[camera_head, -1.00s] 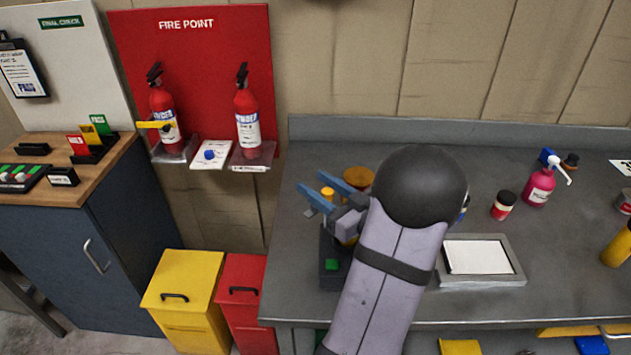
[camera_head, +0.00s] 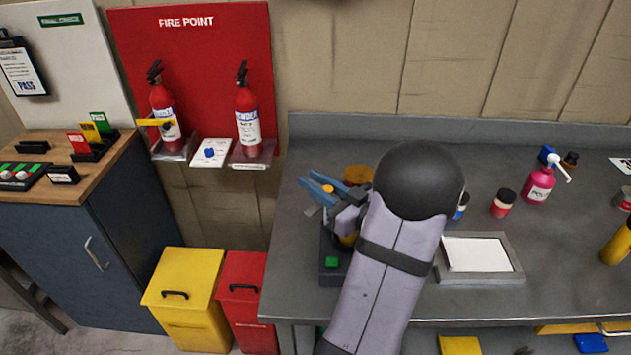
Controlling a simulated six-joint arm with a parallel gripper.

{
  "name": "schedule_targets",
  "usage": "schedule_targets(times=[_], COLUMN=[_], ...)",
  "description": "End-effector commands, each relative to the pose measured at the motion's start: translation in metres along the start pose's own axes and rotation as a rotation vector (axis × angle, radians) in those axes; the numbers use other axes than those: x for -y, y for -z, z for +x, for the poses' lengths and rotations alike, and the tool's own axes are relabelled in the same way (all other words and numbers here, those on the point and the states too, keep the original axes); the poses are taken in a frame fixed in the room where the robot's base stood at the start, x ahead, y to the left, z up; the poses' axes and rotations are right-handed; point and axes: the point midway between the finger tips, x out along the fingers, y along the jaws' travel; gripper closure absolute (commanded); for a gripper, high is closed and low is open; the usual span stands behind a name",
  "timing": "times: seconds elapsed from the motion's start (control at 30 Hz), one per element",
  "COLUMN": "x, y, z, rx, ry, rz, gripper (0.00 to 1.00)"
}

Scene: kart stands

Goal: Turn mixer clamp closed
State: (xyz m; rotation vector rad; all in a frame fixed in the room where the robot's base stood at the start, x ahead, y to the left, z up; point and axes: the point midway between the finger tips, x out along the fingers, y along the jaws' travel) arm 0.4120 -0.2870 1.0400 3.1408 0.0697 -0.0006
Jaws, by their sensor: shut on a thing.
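The mixer (camera_head: 331,275) has a dark base with a green button and stands at the left end of the grey bench, largely hidden behind my arm. The fingers are close together around a small orange piece (camera_head: 328,189), which appears to be the mixer clamp. Its turn angle cannot be made out. An orange-brown round thing (camera_head: 357,174) shows just behind the gripper.
A framed white pad (camera_head: 478,254) lies right of my arm. Yellow (camera_head: 190,295) and red (camera_head: 247,300) bins stand left of the bench.

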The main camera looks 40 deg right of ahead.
Motion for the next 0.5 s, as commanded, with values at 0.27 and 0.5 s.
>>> schedule_targets(times=[0.27, 0.5], x=[0.005, 0.013], y=[0.001, 0.0], z=[-0.001, -0.003], rx=[-0.001, 0.0], ry=[0.165, 0.384], rz=[-0.002, -0.002], gripper=[1.0, 1.0])
